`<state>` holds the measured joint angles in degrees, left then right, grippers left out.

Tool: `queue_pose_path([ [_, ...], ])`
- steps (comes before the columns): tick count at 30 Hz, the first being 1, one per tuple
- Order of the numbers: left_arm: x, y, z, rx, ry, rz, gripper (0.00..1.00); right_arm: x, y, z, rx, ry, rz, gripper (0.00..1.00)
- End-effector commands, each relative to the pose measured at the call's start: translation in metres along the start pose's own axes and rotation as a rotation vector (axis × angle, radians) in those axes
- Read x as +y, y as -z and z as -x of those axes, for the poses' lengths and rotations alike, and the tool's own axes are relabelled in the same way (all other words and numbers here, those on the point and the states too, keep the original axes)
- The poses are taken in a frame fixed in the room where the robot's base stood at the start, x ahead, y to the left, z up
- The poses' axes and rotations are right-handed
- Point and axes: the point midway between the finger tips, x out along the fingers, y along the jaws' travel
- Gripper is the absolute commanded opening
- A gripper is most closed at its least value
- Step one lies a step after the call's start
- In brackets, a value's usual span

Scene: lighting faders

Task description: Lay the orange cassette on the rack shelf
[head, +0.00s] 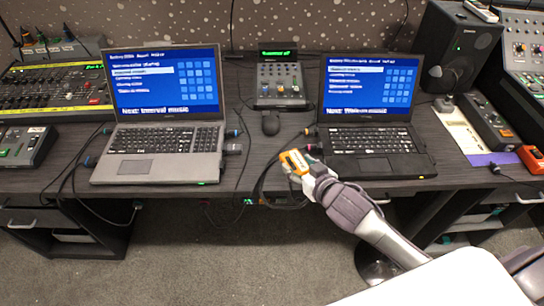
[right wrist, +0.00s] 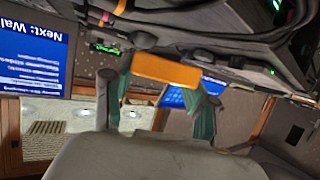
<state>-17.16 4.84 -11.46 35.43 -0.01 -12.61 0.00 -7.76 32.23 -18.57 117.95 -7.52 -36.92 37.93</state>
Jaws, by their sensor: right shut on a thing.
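The orange cassette (head: 292,161) is held in my right gripper (head: 303,169), over the front edge of the desk between the two laptops. In the right wrist view the orange cassette (right wrist: 165,70) lies across between the two teal fingers of my right gripper (right wrist: 165,88), which are shut on it. I cannot tell for sure which part is the rack shelf; open dark units stand under the desk at left (head: 103,240) and right. My left gripper is not in view.
Two open laptops, left (head: 150,168) and right (head: 372,166), stand on the dark desk (head: 262,152). Loose cables hang near my right gripper. A speaker (head: 452,50) and an orange-red box (head: 532,158) are at right.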

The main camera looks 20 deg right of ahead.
Motion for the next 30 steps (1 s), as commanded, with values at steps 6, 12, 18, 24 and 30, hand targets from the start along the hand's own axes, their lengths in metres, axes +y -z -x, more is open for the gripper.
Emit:
queue_pose_path([
  [6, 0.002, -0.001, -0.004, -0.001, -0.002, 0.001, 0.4, 0.061, 0.059, -0.057, 0.006, -0.013, -0.001, 0.22],
  [12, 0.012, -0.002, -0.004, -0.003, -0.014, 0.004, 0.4, 0.078, 0.08, -0.071, -0.002, -0.018, -0.01, 0.22],
  [18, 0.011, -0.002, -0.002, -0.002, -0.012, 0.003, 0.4, 0.043, 0.06, -0.074, -0.005, -0.014, -0.015, 0.22],
  [24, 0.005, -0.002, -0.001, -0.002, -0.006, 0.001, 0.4, -0.002, 0.032, -0.078, -0.004, -0.016, -0.015, 0.22],
  [30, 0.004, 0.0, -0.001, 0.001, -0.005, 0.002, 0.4, -0.029, 0.015, -0.081, -0.002, -0.019, -0.011, 0.22],
])
